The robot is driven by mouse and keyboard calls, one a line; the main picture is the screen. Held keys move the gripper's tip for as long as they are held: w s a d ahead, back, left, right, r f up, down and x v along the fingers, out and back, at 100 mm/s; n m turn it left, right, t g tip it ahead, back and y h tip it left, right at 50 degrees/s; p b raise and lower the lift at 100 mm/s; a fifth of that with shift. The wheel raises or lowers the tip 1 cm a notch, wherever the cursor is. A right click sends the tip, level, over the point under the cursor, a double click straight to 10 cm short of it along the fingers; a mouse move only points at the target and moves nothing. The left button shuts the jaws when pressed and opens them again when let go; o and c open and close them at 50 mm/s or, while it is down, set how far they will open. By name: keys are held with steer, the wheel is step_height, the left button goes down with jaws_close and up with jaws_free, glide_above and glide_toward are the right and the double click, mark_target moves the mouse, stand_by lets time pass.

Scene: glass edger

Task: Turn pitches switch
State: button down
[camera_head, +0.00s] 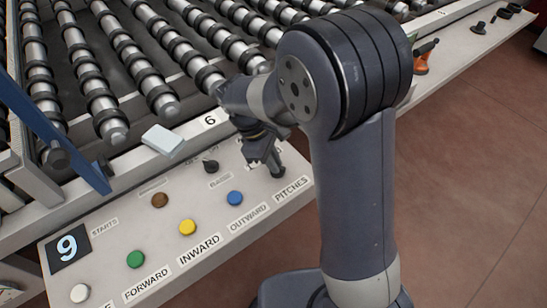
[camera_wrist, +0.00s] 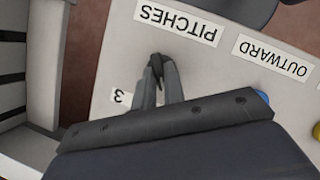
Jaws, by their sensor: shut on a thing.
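The pitches switch (camera_head: 278,171) is a small dark knob on the light control panel (camera_head: 215,215), just behind its PITCHES label (camera_head: 291,188). In the wrist view the label (camera_wrist: 178,25) appears upside down beyond my fingertips. My gripper (camera_head: 268,162) reaches down to the switch from above. In the wrist view my gripper (camera_wrist: 158,68) has its fingers closed together on the dark switch, which they mostly hide. The switch's exact angle cannot be told.
Blue (camera_head: 235,198), yellow (camera_head: 187,227), green (camera_head: 135,259) and brown (camera_head: 160,200) buttons and a black knob (camera_head: 210,166) sit to the left on the panel. A pale block (camera_head: 163,140) lies near the rollers (camera_head: 150,85). Orange-handled tool (camera_head: 424,56) rests at right.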

steer(key=m+g+p, duration=0.1)
steer(key=m, duration=0.2)
steer(key=shift+w+d+r+p, duration=0.1)
steer(key=shift+w+p, duration=0.05)
steer(key=shift+p, duration=0.2)
steer(key=shift+w+m+g+y+p, duration=0.1)
steer(key=shift+m+g+y+p, duration=0.55)
steer(key=shift+m, duration=1.15)
steer(key=c, duration=1.5)
jaws_free()
steer(key=v, duration=1)
steer(key=shift+r, duration=0.3)
steer(key=shift+d+f, duration=0.1)
